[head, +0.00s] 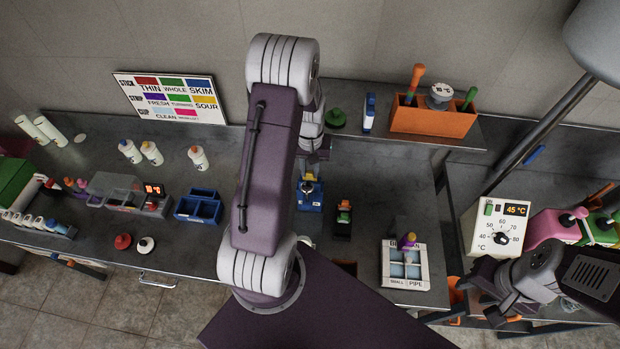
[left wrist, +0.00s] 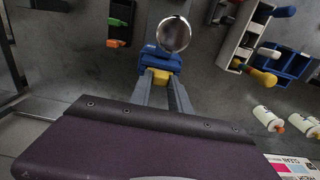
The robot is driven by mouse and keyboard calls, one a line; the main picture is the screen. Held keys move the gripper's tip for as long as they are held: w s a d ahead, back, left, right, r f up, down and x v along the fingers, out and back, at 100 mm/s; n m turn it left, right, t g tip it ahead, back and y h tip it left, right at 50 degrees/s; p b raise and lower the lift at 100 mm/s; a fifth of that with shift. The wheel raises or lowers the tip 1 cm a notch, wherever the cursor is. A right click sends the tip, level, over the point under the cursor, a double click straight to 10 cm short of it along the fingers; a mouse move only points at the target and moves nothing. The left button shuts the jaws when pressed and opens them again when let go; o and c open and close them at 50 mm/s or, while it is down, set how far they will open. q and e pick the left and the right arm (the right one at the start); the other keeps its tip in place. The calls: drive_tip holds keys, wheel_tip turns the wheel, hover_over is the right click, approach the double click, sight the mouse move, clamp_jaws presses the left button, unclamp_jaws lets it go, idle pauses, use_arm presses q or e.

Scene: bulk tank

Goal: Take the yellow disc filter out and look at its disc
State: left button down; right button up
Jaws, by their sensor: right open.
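A blue filter body (head: 309,197) with a yellow part (head: 310,178) on it stands on the middle bench. In the left wrist view the blue body (left wrist: 160,60) has the yellow part (left wrist: 160,76) on its near side. A shiny round metal piece (left wrist: 174,34) shows at its far side. My left gripper (left wrist: 160,82) has one finger on each side of the yellow part; whether they press on it I cannot tell. The filter's disc cannot be made out for sure. My right gripper (head: 500,311) is open at the far right, away from the filter.
A black holder with orange and green parts (head: 343,218) stands close right of the filter. A blue tray (head: 198,207) is to its left. A white partitioned box (head: 405,266) lies front right, and an orange caddy (head: 433,121) stands behind. Bare bench lies between them.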

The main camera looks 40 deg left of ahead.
use_arm(q)
drive_tip(key=shift+r, duration=0.15)
wheel_tip(320, 180, up, 25)
drive_tip(key=p, duration=1.1)
idle(0.5)
idle(1.6)
